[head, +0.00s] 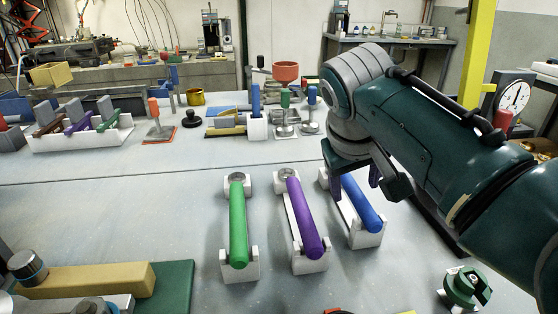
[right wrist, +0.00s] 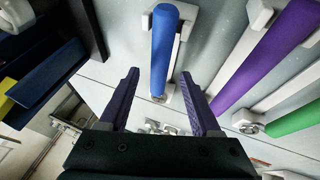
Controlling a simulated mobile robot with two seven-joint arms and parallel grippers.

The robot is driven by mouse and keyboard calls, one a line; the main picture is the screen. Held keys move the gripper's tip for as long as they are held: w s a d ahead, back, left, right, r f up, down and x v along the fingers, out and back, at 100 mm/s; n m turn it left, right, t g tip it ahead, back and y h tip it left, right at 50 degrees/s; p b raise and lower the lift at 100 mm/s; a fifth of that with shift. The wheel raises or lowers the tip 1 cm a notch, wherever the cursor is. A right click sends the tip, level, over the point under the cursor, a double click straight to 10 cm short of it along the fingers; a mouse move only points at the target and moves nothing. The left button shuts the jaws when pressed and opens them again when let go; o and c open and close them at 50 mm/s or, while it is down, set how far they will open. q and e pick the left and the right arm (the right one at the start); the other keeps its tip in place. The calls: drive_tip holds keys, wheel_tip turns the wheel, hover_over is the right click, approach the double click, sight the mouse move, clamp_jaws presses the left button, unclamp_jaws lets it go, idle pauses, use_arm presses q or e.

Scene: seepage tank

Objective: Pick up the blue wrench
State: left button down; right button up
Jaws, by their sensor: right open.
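The blue wrench (head: 363,207) lies in a white holder (head: 366,240), the rightmost of three similar wrenches on the table. My right gripper (head: 357,182) is above the far part of the blue wrench in the head view and partly hides it. In the right wrist view, the blue wrench's handle (right wrist: 165,45) shows between and beyond the two purple fingers of the right gripper (right wrist: 160,78). The fingers are apart, with nothing gripped. I cannot tell whether either finger touches the wrench. My left gripper is not in view.
A purple wrench (head: 304,218) and a green wrench (head: 238,225) lie in white holders to the left. A dial gauge (head: 514,97) stands at the right. A green knob part (head: 466,287) sits at the front right. Bare table lies left of the green wrench.

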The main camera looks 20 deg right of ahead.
drive_tip(key=shift+b+x, duration=0.3)
drive_tip(key=shift+x, duration=0.85)
clamp_jaws()
idle(0.5)
